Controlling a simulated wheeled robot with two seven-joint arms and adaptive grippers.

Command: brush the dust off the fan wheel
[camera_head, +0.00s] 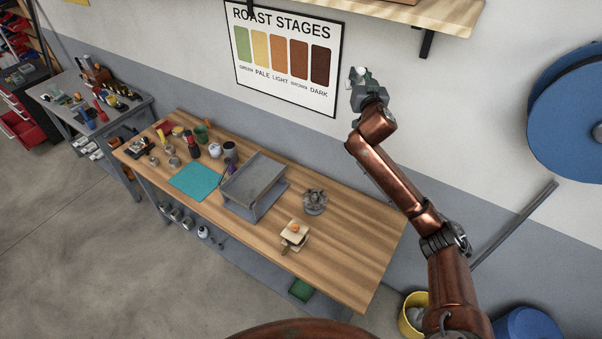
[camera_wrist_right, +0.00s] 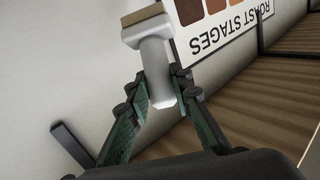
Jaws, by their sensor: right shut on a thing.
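The grey, finned fan wheel (camera_head: 315,201) sits on the wooden workbench, right of the grey metal tray. My right gripper (camera_head: 362,84) is raised high near the wall by the poster, well above the bench and away from the wheel. In the right wrist view my right gripper (camera_wrist_right: 165,92) is shut on the white handle of a brush (camera_wrist_right: 154,66). The brush has a broad head with a tan edge, pointing away from the gripper. Dust on the wheel is too small to make out. My left gripper is not in view.
The workbench (camera_head: 345,265) is bare at its right end. The grey metal tray (camera_head: 254,179) stands mid-bench. A cream block with an orange knob (camera_head: 294,233) lies in front of the wheel. A teal mat (camera_head: 196,182) and several jars are at left. A shelf (camera_head: 440,14) overhangs above.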

